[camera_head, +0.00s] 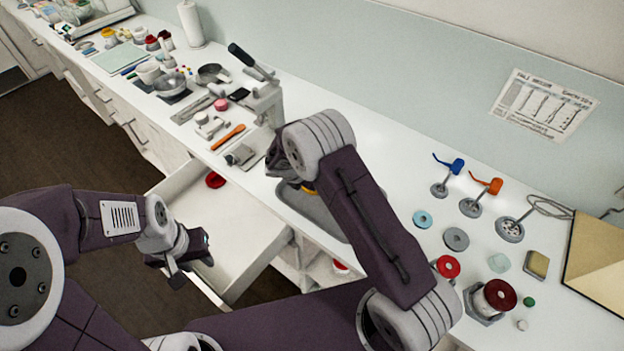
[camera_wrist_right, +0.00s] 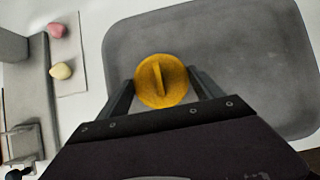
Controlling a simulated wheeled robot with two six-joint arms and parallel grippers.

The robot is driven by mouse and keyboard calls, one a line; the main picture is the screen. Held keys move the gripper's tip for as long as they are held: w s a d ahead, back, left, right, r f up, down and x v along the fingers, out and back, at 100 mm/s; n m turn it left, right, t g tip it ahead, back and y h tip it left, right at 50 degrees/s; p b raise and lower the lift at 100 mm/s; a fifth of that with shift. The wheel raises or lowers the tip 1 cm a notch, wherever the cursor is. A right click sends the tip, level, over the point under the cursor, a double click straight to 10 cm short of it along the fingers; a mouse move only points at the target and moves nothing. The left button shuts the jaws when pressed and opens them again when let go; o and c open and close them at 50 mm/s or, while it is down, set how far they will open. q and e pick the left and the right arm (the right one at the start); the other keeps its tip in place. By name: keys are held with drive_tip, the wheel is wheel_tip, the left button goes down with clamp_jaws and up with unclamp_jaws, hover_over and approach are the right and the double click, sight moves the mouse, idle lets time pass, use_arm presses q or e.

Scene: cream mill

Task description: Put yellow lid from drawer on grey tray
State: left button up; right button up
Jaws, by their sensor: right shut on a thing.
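The yellow lid (camera_wrist_right: 160,81) is round with a raised ridge across its top. My right gripper (camera_wrist_right: 160,88) is shut on it, one finger on each side. In the wrist view the lid is over the left part of the grey tray (camera_wrist_right: 225,60); I cannot tell whether it touches the tray. In the head view my right arm covers much of the grey tray (camera_head: 312,212), and a bit of the yellow lid (camera_head: 308,188) shows beside it. My left gripper (camera_head: 193,270) is open and empty at the front of the open drawer (camera_head: 228,225).
A red lid (camera_head: 215,180) lies in the back of the drawer. A grey press (camera_head: 262,100) stands on the counter behind the tray. Discs, a red-topped jar (camera_head: 494,297) and colored-handle tools are at the right.

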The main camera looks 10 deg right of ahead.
drive_tip(key=shift+s, duration=0.15)
drive_tip(key=shift+a+f, duration=0.1)
drive_tip(key=shift+f, duration=0.05)
drive_tip(key=o, duration=1.3)
